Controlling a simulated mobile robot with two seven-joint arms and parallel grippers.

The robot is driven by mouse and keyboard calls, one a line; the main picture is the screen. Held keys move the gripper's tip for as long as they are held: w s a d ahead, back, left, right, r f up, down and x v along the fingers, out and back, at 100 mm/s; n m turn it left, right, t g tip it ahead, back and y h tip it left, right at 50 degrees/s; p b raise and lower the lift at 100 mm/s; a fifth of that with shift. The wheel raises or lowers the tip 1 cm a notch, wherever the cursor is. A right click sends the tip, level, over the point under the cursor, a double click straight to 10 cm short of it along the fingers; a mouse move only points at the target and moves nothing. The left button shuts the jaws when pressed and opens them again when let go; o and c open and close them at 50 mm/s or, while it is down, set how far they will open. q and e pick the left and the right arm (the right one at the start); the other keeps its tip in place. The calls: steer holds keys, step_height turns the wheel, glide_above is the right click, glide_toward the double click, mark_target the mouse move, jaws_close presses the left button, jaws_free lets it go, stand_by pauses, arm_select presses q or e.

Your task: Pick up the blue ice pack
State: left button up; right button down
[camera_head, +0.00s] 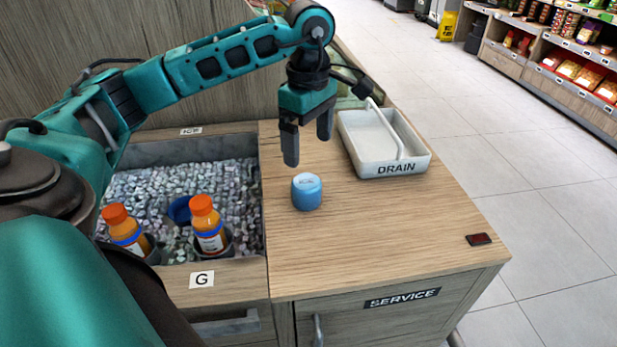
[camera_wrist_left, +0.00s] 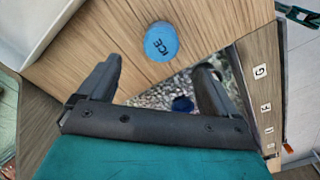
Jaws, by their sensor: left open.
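The blue ice pack (camera_head: 307,192) is a small round blue puck with a pale top, standing on the wooden counter in the head view. In the left wrist view the ice pack (camera_wrist_left: 161,42) shows its top marked ICE, beyond the fingertips. My left gripper (camera_head: 307,150) is open and empty, pointing down above the counter, a little behind and above the ice pack, not touching it. In the left wrist view its two fingers (camera_wrist_left: 160,72) are spread wide.
An ice bin (camera_head: 265,215) left of the ice pack holds two orange-capped bottles (camera_head: 208,225) and a dark blue round thing (camera_head: 180,210). A white DRAIN tray (camera_head: 405,168) with a handle stands at the back right. The counter's front right is clear except a small dark red plate (camera_head: 479,239).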

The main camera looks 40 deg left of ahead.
arm_select(q)
glide_above(307, 181)
step_height(307, 181, down, 5)
steer(key=shift+d+r+b, duration=0.15)
steer(key=shift+b, duration=0.25)
step_height(307, 181, down, 4)
steer(key=shift+f+b, duration=0.2)
steer(key=shift+b, duration=0.5)
steer(key=shift+f, duration=0.4)
steer(key=shift+c, duration=0.5)
steer(key=shift+r, duration=0.1)
steer(key=c, duration=1.1)
steer(key=shift+r, duration=0.1)
